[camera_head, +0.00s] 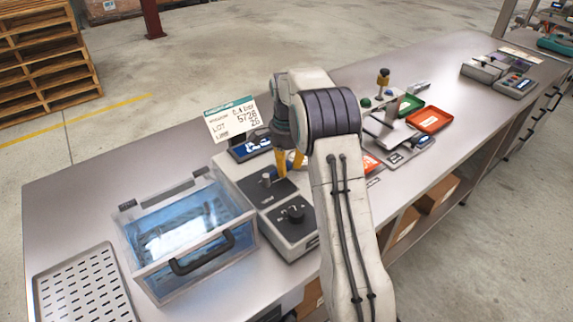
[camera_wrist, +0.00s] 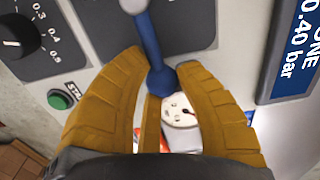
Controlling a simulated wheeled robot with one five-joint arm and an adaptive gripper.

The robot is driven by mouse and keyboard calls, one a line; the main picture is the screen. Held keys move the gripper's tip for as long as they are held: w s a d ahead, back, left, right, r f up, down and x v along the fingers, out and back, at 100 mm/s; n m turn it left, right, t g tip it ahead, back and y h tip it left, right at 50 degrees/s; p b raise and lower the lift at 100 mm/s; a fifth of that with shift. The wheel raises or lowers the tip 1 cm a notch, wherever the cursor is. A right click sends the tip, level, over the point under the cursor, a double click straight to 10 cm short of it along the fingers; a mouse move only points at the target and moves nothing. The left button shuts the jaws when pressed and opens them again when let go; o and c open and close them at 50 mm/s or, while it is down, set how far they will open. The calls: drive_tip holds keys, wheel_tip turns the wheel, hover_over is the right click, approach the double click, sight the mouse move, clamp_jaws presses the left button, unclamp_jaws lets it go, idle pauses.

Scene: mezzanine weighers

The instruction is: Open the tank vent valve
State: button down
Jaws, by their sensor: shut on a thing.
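The vent valve lever is a blue rod with a rounded end (camera_wrist: 151,45). In the wrist view it runs from a pale hub at the top edge down between my fingers. My gripper (camera_wrist: 163,68), with yellow-brown fingers, is shut on the lever near its rounded end. My arm hides part of the box. The clear tank (camera_head: 185,235) with blue contents and a black handle stands to the left, lid down.
The box has a black dial (camera_head: 294,213), which also shows in the wrist view (camera_wrist: 20,35), near a green button (camera_wrist: 60,99). A blue display (camera_wrist: 295,50) reads 0.40 bar. A label card (camera_head: 232,118) stands behind. A perforated tray (camera_head: 82,288) lies far left.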

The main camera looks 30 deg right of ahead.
drive_tip(key=shift+w+r, duration=0.1)
drive_tip(key=shift+w, duration=0.05)
drive_tip(key=shift+w+r+n+p, duration=0.1)
drive_tip(key=shift+w+n+p, duration=0.2)
drive_tip(key=shift+n+p, duration=0.3)
drive_tip(key=shift+w+a+r+n+p, duration=0.1)
drive_tip(key=shift+w+a+n+p, duration=0.1)
drive_tip(key=shift+w+n+p, duration=0.3)
drive_tip(key=shift+w+a+n+p, duration=0.15)
drive_tip(key=shift+n+p, duration=0.25)
drive_tip(key=shift+n, duration=0.3)
drive_tip(key=n, duration=0.1)
drive_tip(key=w+a+n+p, duration=0.1)
drive_tip(key=shift+w+n, duration=0.2)
drive_tip(key=shift+n, duration=0.1)
drive_tip(key=n, duration=0.1)
drive_tip(key=w+a+n+p, duration=0.1)
drive_tip(key=shift+a+n, duration=0.15)
drive_tip(key=shift+n, duration=0.25)
drive_tip(key=a+n, duration=0.1)
drive_tip(key=n, duration=0.1)
drive_tip(key=w+a+n+p, duration=0.1)
drive_tip(key=n, duration=0.1)
drive_tip(key=shift+a, duration=0.3)
drive_tip(key=shift+a+n, duration=0.65)
drive_tip(key=shift+n, duration=0.5)
drive_tip(key=shift+a+n, duration=0.6)
drive_tip(key=shift+n, duration=0.55)
